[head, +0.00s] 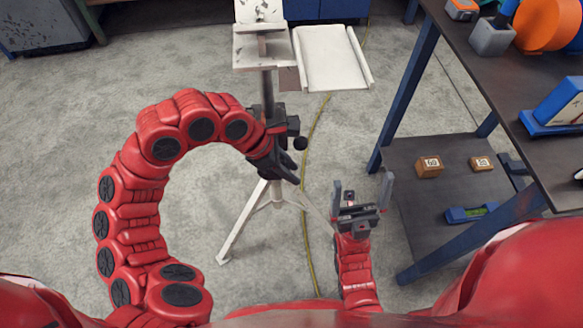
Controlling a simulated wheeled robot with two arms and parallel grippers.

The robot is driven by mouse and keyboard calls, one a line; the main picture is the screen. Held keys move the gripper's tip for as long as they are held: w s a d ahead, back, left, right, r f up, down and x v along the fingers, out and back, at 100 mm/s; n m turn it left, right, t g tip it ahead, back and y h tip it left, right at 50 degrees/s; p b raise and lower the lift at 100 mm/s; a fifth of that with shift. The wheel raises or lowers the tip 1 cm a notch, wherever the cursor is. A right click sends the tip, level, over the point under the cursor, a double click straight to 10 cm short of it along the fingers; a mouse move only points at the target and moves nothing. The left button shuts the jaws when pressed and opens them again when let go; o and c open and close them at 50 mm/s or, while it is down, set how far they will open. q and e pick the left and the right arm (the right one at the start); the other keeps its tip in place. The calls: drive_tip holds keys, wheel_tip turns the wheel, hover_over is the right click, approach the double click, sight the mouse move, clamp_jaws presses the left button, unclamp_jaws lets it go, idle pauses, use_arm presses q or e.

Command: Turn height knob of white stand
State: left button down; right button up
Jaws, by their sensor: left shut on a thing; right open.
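The white stand (243,217) stands on the floor ahead, with splayed white legs, a dark upright post and white plates at its top. A round black knob (300,143) sticks out to the right of the post at mid height. My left gripper (287,165) is at the post just below and left of the knob, shut on a part of the stand there. The jaws are dark against dark parts, so the exact part held is hard to tell. My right gripper (362,200) is open and empty, pointing up, to the right of the stand and below the knob.
A blue-framed workbench (408,85) stands at the right, its lower shelf (408,160) holding small boxes (430,167) and a blue level (470,214). A white tray-like panel (332,60) is beside the stand's top. A yellow cable (308,240) runs along the floor. The left floor is clear.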

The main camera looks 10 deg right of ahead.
use_arm(q)
drive_tip(key=shift+a+f+y, duration=0.1)
drive_tip(key=shift+f+y, duration=0.1)
drive_tip(key=shift+y, duration=0.45)
drive_tip(key=shift+a+f+y, duration=0.1)
drive_tip(key=shift+f+y, duration=0.05)
drive_tip(key=shift+y, duration=0.5)
drive_tip(key=c, duration=0.6)
unclamp_jaws()
drive_tip(key=shift+o, duration=0.2)
drive_tip(key=p+v, duration=1.2)
